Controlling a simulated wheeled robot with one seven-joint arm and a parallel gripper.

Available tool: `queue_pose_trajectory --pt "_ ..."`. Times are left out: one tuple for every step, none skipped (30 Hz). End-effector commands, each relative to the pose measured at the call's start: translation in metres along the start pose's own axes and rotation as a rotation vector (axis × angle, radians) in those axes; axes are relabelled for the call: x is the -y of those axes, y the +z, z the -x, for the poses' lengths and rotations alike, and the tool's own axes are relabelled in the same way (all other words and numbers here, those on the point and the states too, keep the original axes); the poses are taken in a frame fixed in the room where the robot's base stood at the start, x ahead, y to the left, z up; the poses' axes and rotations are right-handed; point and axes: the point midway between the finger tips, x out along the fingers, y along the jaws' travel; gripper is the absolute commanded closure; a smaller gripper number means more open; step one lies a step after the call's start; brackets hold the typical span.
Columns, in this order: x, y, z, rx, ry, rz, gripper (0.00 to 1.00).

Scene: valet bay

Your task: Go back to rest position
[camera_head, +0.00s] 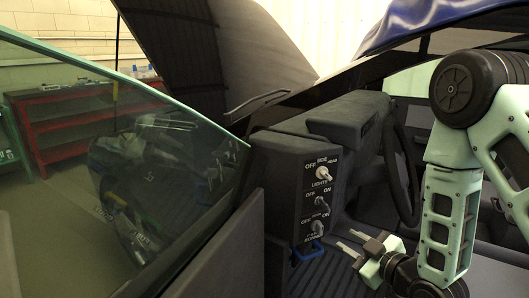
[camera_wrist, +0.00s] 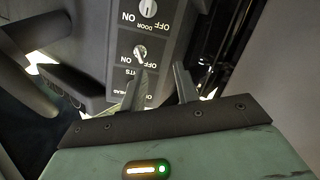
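My gripper (camera_head: 347,239) is at the lower right in the head view, just right of the switch panel (camera_head: 309,222). Its two fingers are spread with a gap between them and nothing in it. In the wrist view the gripper (camera_wrist: 160,74) also shows its fingers apart, pointing towards the panel (camera_wrist: 152,52), which appears upside down. I cannot tell from the wrist view whether a finger touches the panel. The panel carries a top knob (camera_head: 323,173) for lights and lower switches (camera_head: 320,202). My arm reaches in from the right.
A blue handle (camera_head: 308,251) is at the panel's base. The steering wheel (camera_head: 402,175) stands behind, between panel and my arm. A car door with window glass (camera_head: 160,190) fills the left. A red workbench (camera_head: 75,125) is farther back.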

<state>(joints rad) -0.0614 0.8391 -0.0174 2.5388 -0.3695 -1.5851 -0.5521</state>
Motion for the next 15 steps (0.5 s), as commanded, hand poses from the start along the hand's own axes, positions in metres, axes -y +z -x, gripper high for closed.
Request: queue_pose_trajectory --pt "0.008 -0.012 -0.005 0.039 -0.039 -0.014 0.69" --pt "0.013 -0.015 -0.007 0.073 -0.062 -0.025 0.69" --pt "0.02 -0.021 -0.009 0.118 -0.094 -0.041 0.69" --pt "0.025 -0.024 -0.009 0.153 -0.116 -0.052 0.69" --pt "0.031 -0.028 -0.009 0.188 -0.138 -0.065 0.69" --pt "0.038 -0.033 -0.007 0.236 -0.166 -0.081 0.69" --pt "0.044 -0.037 -0.005 0.271 -0.187 -0.092 0.69" --pt "0.05 -0.041 -0.002 0.308 -0.207 -0.105 0.69" --pt "0.057 -0.046 0.003 0.357 -0.233 -0.119 0.69" --pt "0.063 -0.051 0.008 0.394 -0.253 -0.13 0.69" --pt "0.069 -0.054 0.013 0.433 -0.271 -0.141 0.69" --pt "0.077 -0.06 0.021 0.483 -0.296 -0.154 0.69" --pt "0.082 -0.064 0.028 0.522 -0.312 -0.165 0.69" --pt "0.088 -0.069 0.035 0.561 -0.329 -0.174 0.69" --pt "0.095 -0.075 0.046 0.613 -0.351 -0.186 0.69"
